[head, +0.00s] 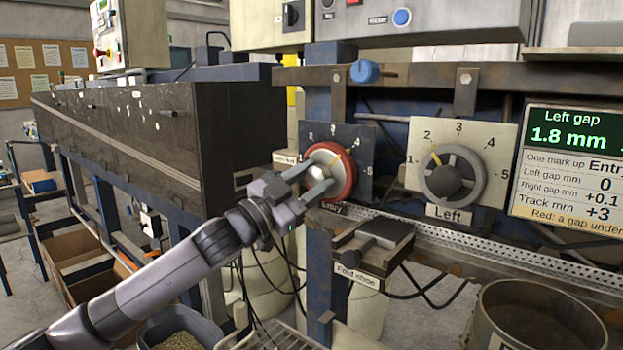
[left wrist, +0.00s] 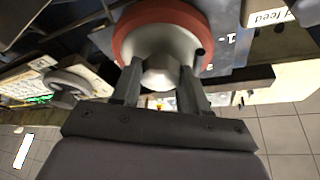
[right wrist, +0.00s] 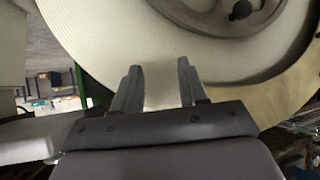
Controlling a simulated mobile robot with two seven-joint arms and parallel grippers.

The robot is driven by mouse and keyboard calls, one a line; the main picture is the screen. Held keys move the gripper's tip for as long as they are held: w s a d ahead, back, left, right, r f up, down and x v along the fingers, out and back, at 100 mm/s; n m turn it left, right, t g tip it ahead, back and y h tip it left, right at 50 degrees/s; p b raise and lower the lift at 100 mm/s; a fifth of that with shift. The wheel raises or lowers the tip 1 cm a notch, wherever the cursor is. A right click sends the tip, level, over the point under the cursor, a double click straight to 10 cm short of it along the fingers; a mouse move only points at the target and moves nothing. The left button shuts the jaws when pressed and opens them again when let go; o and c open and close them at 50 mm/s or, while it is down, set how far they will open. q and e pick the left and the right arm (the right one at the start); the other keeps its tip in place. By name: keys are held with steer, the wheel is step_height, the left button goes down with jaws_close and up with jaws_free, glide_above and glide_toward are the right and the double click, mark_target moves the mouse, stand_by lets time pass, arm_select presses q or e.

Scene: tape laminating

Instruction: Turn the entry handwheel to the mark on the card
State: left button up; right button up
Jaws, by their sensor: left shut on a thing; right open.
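The Entry handwheel (head: 346,177) has a red rim and a pale hub, and sits on a dark blue dial plate (head: 364,140) with numbers around it. My left gripper (head: 321,180) is shut on the wheel's hub. In the left wrist view, both fingers (left wrist: 160,85) lie either side of the hub (left wrist: 160,70). A yellow mark shows near the wheel's top; the gripper hides part of the dial. My right gripper (right wrist: 155,85) is open in the right wrist view, before a large pale roll (right wrist: 120,40).
The Left handwheel (head: 453,177), dark grey on a cream dial, is to the right of Entry. A green display (head: 568,130) reads "Left gap 1.8 mm". A metal drum (head: 540,320) stands at the lower right.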

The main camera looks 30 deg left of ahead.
mark_target(313, 182)
arm_select(q)
steer(key=o, duration=1.1)
steer(key=shift+c, duration=0.2)
steer(key=shift+s+a+f+b, duration=0.15)
steer(key=shift+s+f+b, duration=0.2)
steer(key=shift+s, duration=0.05)
steer(key=b+v, duration=0.2)
steer(key=v, duration=0.1)
steer(key=shift+s+f, duration=0.15)
steer(key=shift+s, duration=0.2)
steer(key=shift+b+v, duration=0.45)
steer(key=shift+v, duration=0.75)
